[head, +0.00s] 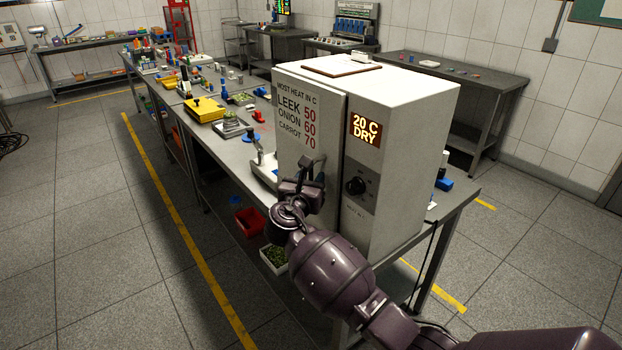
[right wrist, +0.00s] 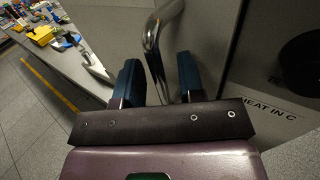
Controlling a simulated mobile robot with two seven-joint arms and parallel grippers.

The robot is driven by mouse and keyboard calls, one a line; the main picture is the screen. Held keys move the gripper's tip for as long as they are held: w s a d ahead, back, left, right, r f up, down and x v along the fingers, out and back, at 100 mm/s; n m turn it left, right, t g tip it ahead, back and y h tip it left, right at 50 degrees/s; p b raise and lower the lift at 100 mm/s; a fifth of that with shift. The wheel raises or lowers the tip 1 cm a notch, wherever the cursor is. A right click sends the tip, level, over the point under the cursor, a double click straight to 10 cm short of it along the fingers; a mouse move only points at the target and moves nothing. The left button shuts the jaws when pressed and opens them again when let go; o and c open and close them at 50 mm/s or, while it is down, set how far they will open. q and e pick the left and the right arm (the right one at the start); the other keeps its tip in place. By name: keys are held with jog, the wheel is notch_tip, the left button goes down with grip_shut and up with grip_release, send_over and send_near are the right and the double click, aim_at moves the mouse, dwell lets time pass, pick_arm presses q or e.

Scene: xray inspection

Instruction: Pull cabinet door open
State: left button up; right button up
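The white cabinet (head: 405,110) stands on the near end of the long workbench. Its door (head: 310,95) carries a printed list for leek, onion and carrot. The door looks shut or nearly so; a narrow dark line runs along its right edge. My right gripper (head: 312,172) is at the door front, below the list, and hides most of the handle in the head view. In the right wrist view, the curved metal door handle (right wrist: 153,50) passes between the two spread teal fingers of the right gripper (right wrist: 158,82), with visible gaps beside it. My left gripper is not in view.
The workbench (head: 228,150) holds a yellow box (head: 204,110) and other items left of the cabinet. A red bin (head: 250,221) and a white tray of greens (head: 274,258) sit below. Open floor (head: 110,240) lies to the left. A dial (head: 355,186) is right of the door.

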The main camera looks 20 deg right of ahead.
jog(key=shift+w+d, duration=0.15)
grip_shut()
dwell(0.5)
